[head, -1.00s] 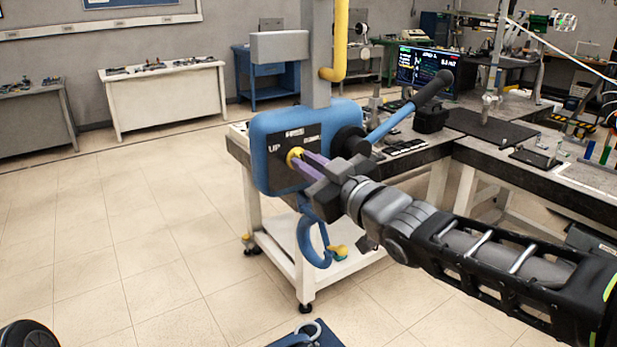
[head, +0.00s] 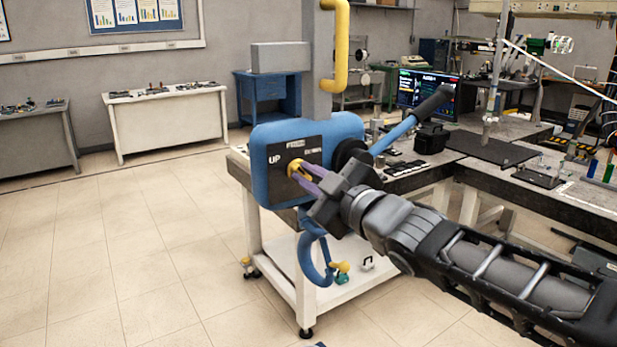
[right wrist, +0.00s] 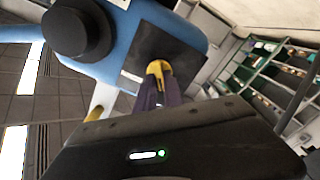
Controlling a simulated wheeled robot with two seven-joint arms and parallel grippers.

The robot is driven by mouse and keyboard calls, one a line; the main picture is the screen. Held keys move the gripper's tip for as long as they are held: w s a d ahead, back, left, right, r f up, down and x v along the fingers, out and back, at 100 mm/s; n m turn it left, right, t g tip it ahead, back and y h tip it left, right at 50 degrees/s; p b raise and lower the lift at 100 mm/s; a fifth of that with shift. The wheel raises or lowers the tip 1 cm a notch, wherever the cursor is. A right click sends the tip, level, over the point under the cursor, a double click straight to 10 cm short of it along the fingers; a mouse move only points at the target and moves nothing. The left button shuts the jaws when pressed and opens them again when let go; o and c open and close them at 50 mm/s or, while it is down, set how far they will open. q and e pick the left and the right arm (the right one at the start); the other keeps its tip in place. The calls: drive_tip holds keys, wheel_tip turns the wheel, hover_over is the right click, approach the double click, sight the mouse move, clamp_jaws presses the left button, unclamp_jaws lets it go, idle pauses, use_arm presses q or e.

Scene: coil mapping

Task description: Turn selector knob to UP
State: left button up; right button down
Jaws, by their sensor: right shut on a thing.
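The selector knob (head: 294,167) is yellow and sits on a dark plate (head: 279,152) on the front of a blue housing (head: 262,138). The plate carries the label UP to the left of the knob and more small labels above it. My right gripper (head: 301,171) is shut on the knob, its purple fingers reaching in from the right. In the right wrist view the knob (right wrist: 158,68) shows between the fingertips, with the dark plate behind it. The fingers partly cover the knob, so its exact pointing direction is hard to tell. My left gripper is not in view.
A blue lever with a black grip (head: 432,103) sticks out to the right of the housing, above my right arm. A blue hook (head: 312,260) hangs below. A white cart (head: 272,240) stands under it, and a workbench (head: 480,150) fills the right. The floor at left is clear.

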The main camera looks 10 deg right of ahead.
drive_tip(key=c, duration=1.5)
unclamp_jaws()
drive_tip(key=shift+o, duration=0.2)
drive_tip(key=shift+s, duration=0.1)
drive_tip(key=p+v, duration=0.2)
drive_tip(key=v, duration=0.5)
drive_tip(key=shift+s, duration=0.25)
drive_tip(key=shift+d+r, duration=0.1)
